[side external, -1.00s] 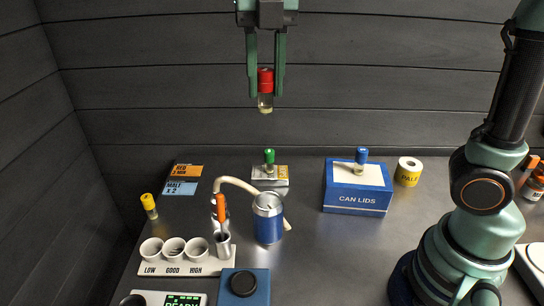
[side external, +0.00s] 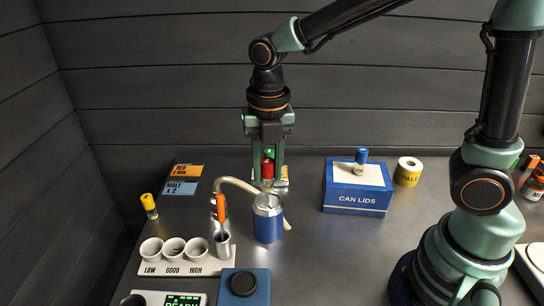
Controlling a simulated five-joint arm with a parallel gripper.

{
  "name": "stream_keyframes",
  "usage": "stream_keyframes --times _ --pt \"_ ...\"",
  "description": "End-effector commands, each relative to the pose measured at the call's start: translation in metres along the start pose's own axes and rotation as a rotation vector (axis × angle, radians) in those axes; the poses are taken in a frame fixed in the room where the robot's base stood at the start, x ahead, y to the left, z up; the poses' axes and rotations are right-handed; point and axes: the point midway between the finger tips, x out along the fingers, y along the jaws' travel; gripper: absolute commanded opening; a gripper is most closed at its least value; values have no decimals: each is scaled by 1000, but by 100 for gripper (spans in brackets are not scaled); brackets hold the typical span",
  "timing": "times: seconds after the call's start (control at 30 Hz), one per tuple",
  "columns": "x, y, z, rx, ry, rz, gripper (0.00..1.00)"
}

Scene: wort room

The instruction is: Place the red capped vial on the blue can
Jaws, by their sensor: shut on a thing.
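The red capped vial (side external: 268,170) is upright between the fingers of my gripper (side external: 268,172), which is shut on it. Its clear lower end hangs just over the top of the blue can (side external: 269,224). I cannot tell whether the vial touches the can's lid. The can stands upright on the grey table, with its silver top showing.
A pale hose (side external: 236,183) curves behind the can. An orange-handled tool (side external: 220,204) and a white rack of cups (side external: 172,267) are to its left. A blue CAN LIDS box (side external: 357,190) bearing a blue capped vial (side external: 361,158) stands right. A yellow capped vial (side external: 149,205) is far left.

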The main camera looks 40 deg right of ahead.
Motion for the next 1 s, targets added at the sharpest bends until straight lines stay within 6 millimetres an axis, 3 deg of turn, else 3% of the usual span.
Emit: stream_keyframes --times 0.2,0.63,0.67,0.7,0.73,1.0 --pt "27 -1 -1 0 2 -3 0" --pt "32 -1 0 0 1 -1 0" --pt "32 0 0 0 0 -1 41" --pt "31 0 0 0 0 -1 56" --pt "31 0 0 0 0 -1 63" --pt "31 0 0 0 1 -1 63"
